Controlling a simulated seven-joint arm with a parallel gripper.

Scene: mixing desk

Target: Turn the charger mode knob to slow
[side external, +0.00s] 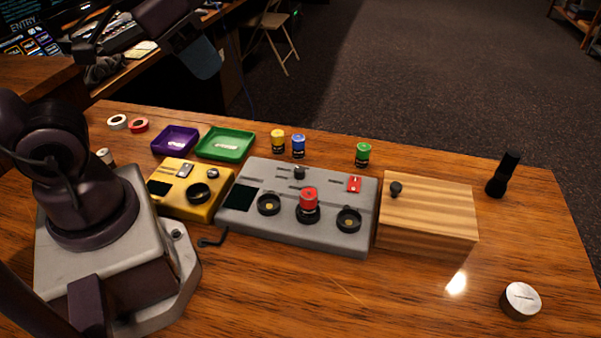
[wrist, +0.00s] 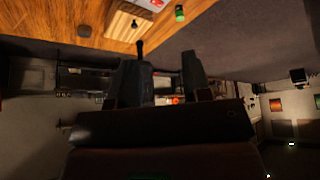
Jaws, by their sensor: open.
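A yellow box (side external: 178,205) stands left of the grey console in the side view. My gripper (wrist: 163,66) is open and empty in the wrist view, apart from both boxes. The yellow box is out of the wrist view.
A striped wooden box (side external: 428,205) with a black knob stands right of the console. Purple (side external: 175,140) and green (side external: 226,143) trays and several small cans are behind. A black torch (side external: 503,175) and silver tin (side external: 520,301) stand at right. The front right desk is mostly clear.

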